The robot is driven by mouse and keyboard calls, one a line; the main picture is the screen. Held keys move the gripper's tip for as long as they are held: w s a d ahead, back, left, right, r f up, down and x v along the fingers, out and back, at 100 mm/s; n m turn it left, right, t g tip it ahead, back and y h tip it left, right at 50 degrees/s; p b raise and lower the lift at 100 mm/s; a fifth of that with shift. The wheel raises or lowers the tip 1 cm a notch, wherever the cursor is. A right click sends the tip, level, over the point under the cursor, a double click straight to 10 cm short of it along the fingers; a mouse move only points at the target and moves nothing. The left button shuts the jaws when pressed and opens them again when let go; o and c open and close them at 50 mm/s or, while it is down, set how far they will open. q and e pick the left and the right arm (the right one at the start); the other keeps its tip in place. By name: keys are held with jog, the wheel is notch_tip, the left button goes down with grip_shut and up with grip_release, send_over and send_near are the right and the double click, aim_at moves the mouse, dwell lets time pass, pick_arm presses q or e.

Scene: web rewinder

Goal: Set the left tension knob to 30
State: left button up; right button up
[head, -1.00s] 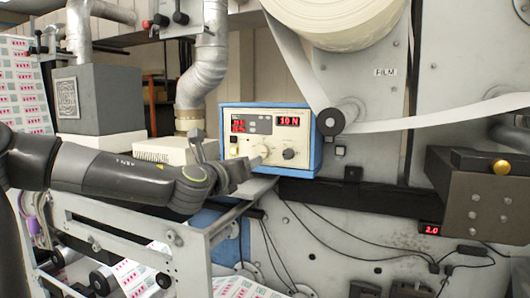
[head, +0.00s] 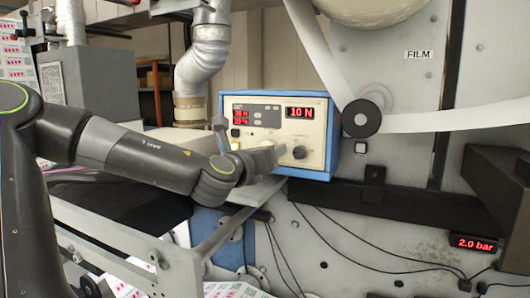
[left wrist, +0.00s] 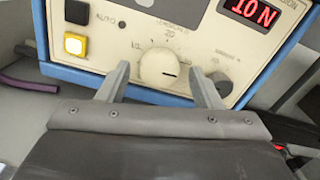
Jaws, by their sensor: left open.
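The control box (head: 325,150) has a cream face, blue frame and red display (head: 300,112) reading 10 N. In the head view my left gripper (head: 243,148) is in front of the panel and largely hides this knob. My right gripper is out of view.
A grey knob (left wrist: 218,84) sits close to the right finger. A lit yellow button (left wrist: 75,44) and a black button (left wrist: 76,12) are at the left. A metal rail (head: 228,225) runs below my left arm. A roller (head: 361,118) stands right of the box.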

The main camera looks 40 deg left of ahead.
pick_arm(q)
jog(key=shift+d, duration=0.1)
jog(key=c, duration=1)
jog(key=n+b, duration=0.1)
jog(key=b, duration=0.2)
jog(key=shift+f+n, duration=0.2)
jog(key=shift+n, duration=0.1)
jog(key=shift+r+n+b, duration=0.2)
jog(key=shift+n+b, duration=0.3)
jog(key=o, duration=1)
jog(key=shift+w, duration=0.15)
jog(key=shift+s, duration=0.2)
